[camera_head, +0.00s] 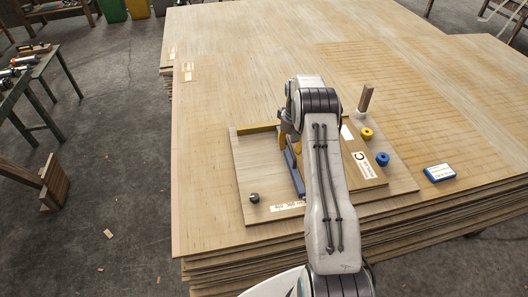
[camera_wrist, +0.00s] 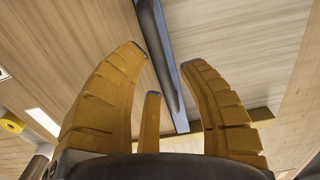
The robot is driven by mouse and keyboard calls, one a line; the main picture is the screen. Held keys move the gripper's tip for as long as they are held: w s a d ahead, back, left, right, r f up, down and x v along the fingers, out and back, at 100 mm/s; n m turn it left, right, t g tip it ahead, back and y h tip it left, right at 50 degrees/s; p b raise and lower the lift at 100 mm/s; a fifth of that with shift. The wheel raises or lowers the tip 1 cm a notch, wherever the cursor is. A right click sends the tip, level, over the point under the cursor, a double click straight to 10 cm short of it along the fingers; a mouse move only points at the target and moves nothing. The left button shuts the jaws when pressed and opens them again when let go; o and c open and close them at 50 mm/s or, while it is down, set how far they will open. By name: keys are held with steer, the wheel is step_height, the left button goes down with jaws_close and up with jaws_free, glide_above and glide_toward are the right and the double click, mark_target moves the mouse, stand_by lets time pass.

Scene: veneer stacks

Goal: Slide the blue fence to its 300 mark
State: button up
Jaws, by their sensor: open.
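The blue fence (camera_head: 294,172) is a narrow bar standing on a wooden jig board (camera_head: 247,163), left of my arm. Part of it is hidden by my arm. In the wrist view the blue-grey fence (camera_wrist: 161,55) runs from the top edge down between my yellow fingers. My gripper (camera_wrist: 166,57) is open, with its fingertips on either side of the fence and a visible gap to it. In the head view my gripper is mostly hidden behind my arm. A white scale strip (camera_head: 287,206) lies along the board's front edge; its figures are too small to read surely.
A black knob (camera_head: 254,198) stands at the board's front left. A yellow knob (camera_head: 366,133), a blue knob (camera_head: 382,159) and an upright wooden post (camera_head: 365,98) stand at the right. A blue-and-white box (camera_head: 439,173) lies on the veneer stack (camera_head: 215,100), which is clear farther back.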

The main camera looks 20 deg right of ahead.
steer(key=shift+r+p, duration=1.55)
steer(key=shift+r, duration=1.7)
